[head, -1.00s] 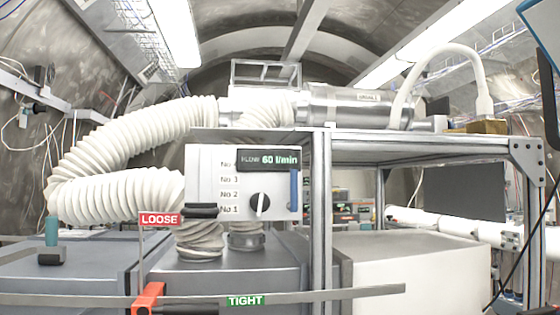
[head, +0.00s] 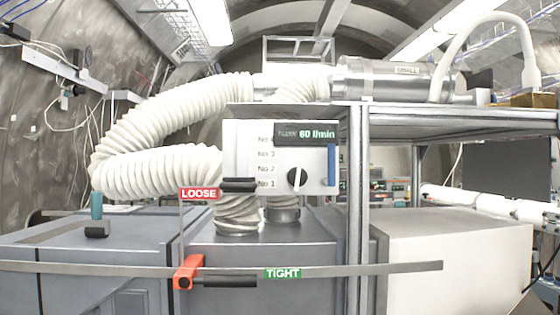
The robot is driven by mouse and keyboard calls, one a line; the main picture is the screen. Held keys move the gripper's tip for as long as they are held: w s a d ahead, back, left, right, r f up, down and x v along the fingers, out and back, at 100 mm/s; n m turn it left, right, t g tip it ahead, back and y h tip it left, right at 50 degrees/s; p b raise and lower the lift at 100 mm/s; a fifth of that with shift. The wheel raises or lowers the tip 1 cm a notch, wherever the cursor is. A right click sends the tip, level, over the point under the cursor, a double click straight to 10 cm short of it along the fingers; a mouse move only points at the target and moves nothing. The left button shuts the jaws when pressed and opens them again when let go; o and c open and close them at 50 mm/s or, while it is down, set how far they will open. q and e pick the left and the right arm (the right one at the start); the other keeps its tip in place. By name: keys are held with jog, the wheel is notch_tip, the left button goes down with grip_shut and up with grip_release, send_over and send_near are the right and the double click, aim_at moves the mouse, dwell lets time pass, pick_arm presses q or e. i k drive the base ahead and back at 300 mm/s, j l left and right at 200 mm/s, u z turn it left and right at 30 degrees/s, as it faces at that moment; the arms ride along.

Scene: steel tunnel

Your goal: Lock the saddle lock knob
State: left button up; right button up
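A red saddle (head: 188,272) sits on a grey horizontal rail (head: 370,270) in the lower part of the head view. A black bar-shaped handle (head: 230,282) sticks out to its right, just under the rail. A thin upright post rises from the saddle to a red LOOSE label (head: 199,194). A second black bar (head: 239,185) lies level beside that label. A green TIGHT label (head: 283,273) is on the rail right of the saddle. I cannot tell which black part is the lock knob. Neither of my grippers shows in this view.
Grey cabinets (head: 260,255) stand behind the rail. A white control box (head: 250,140) with a dial is above them. A white corrugated hose (head: 150,170) loops on the left. A teal handle (head: 97,205) stands at left. A metal frame (head: 356,200) rises right of the box.

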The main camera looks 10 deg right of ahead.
aim_at(296, 176)
jog(key=k+l+z, duration=0.1)
jog(key=k+l, duration=0.2)
jog(key=k+z, duration=0.1)
jog(key=z, duration=1.4)
